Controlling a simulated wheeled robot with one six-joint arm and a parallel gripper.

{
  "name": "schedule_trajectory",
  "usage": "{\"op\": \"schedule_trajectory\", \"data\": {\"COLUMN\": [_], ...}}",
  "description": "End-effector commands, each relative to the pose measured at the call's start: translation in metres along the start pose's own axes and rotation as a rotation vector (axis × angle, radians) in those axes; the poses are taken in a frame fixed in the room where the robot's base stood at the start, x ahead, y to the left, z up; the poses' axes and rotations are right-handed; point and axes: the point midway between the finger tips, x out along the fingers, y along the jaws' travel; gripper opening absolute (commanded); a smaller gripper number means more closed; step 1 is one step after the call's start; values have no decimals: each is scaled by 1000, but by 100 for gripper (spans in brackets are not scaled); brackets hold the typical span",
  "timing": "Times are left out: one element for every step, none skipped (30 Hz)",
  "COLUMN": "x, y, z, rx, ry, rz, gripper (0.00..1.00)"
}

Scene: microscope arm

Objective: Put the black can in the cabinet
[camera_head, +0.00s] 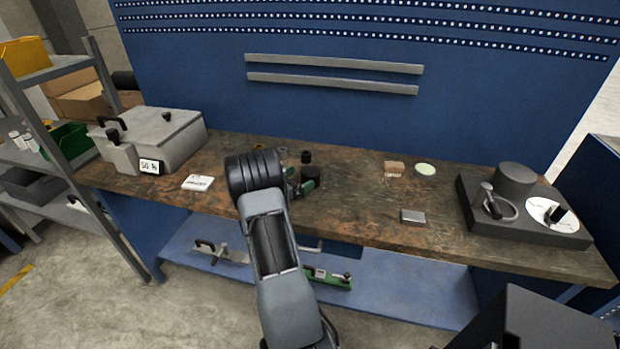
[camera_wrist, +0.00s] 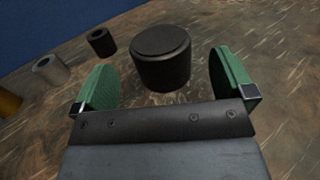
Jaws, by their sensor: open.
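The black can (camera_wrist: 160,58) is a short, wide dark cylinder standing upright on the wooden bench. It also shows in the head view (camera_head: 312,171), partly hidden by my gripper. My gripper (camera_wrist: 163,78) has two green finger pads, spread wide apart. The can stands between and slightly beyond the pads, with gaps on both sides and nothing gripped. In the head view, my gripper (camera_head: 299,181) is low over the middle of the bench, mostly behind my wrist. I cannot make out a cabinet for certain in either view.
A smaller black cylinder (camera_wrist: 101,42) and a grey cylinder (camera_wrist: 50,68) stand behind and left of the can. The wooden bench (camera_head: 350,215) carries a grey case (camera_head: 165,135) at left and a black device (camera_head: 530,215) at right. A blue panel rises behind.

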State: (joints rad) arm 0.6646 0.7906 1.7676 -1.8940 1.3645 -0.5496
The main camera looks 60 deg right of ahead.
Motion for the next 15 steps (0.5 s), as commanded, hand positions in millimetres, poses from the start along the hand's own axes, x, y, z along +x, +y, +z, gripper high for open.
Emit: {"op": "schedule_trajectory", "data": {"x": [6, 10, 16, 20, 24, 30, 33, 36, 38, 39, 40, 40, 40, 40, 39], "y": [-1, -1, -1, -1, -1, -1, -1, -1, 0, 0, 0, 0, 0, 0, 0], "z": [1, 1, 1, 1, 1, 1, 1, 1, 1, 1, 0, 0, 0, 0, 0], "rx": [1, 1, 0, 0, 1, 0, 1, 1, 1, 1, 0, 0, 0, 0, 0], "ry": [0, 0, 0, 0, 0, 0, 0, 0, 0, 0, 1, 1, 1, 1, 1], "rz": [-3, -3, -3, -3, -3, -3, -3, -2, -1, 0, 0, 1, 1, 1, 1], "gripper": [100, 100, 100, 100, 100, 100, 100, 100, 100, 100, 100, 100, 100, 100, 100]}}
